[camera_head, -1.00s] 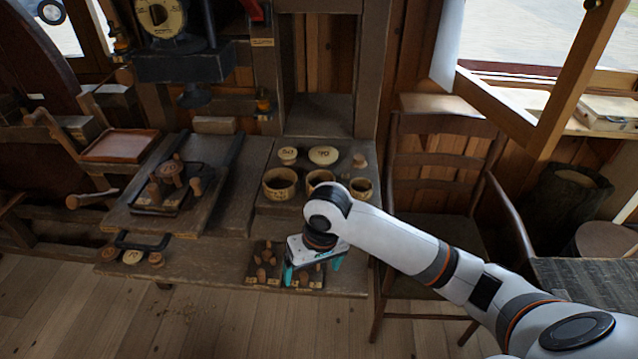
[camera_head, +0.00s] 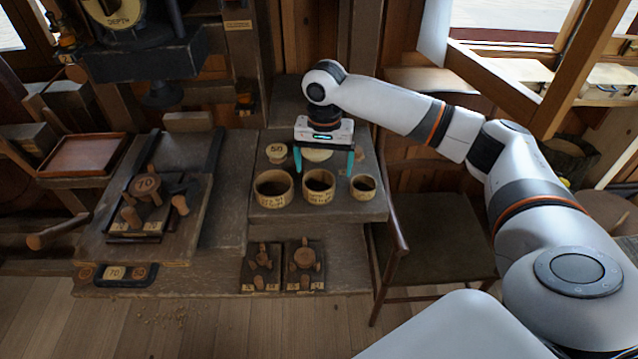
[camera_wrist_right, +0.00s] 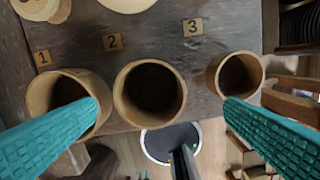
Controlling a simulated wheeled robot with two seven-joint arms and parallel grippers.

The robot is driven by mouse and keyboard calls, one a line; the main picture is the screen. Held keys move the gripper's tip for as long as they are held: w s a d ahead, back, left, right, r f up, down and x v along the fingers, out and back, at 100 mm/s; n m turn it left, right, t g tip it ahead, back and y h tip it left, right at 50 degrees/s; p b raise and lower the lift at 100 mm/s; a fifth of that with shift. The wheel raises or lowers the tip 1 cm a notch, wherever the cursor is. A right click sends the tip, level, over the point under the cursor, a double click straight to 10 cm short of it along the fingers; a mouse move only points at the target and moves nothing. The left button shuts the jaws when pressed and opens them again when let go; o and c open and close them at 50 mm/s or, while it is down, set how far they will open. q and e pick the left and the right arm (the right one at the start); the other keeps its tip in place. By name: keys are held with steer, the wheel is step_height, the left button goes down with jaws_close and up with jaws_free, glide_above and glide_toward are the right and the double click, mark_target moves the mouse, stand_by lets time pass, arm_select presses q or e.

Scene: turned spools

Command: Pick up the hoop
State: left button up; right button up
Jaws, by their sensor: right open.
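Three round, hoop-like wooden rings stand in a row on the dark upper board: the left ring (camera_head: 274,200), the middle ring (camera_head: 319,199) and the smaller right ring (camera_head: 362,195). I cannot tell which is meant by the hoop. My right gripper (camera_head: 324,168) is open and empty, its teal fingers pointing down near the middle ring. In the right wrist view, the middle ring (camera_wrist_right: 150,69) lies between the fingers. The left finger covers part of the left ring (camera_wrist_right: 39,92); the right fingertip overlaps the lower edge of the right ring (camera_wrist_right: 252,63). My left gripper is out of view.
Pale discs stand behind the rings, one marked 50 (camera_head: 276,152). Number tags, including tag 2 (camera_wrist_right: 112,42), lie on the board. Small plates with pegs (camera_head: 302,276) sit on the lower shelf. A wooden chair (camera_head: 440,235) stands close on the right.

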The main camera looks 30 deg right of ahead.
mark_target(319, 180)
steer(key=f, duration=0.3)
steer(key=w+f+p, duration=0.1)
steer(key=f, duration=0.1)
steer(key=shift+a, duration=0.3)
steer(key=shift+f, duration=0.55)
arm_select(q)
steer(key=w, duration=0.1)
steer(key=w+r, duration=0.1)
steer(key=shift+w+r, duration=0.2)
steer(key=shift+w, duration=0.2)
arm_select(e)
steer(key=c, duration=1)
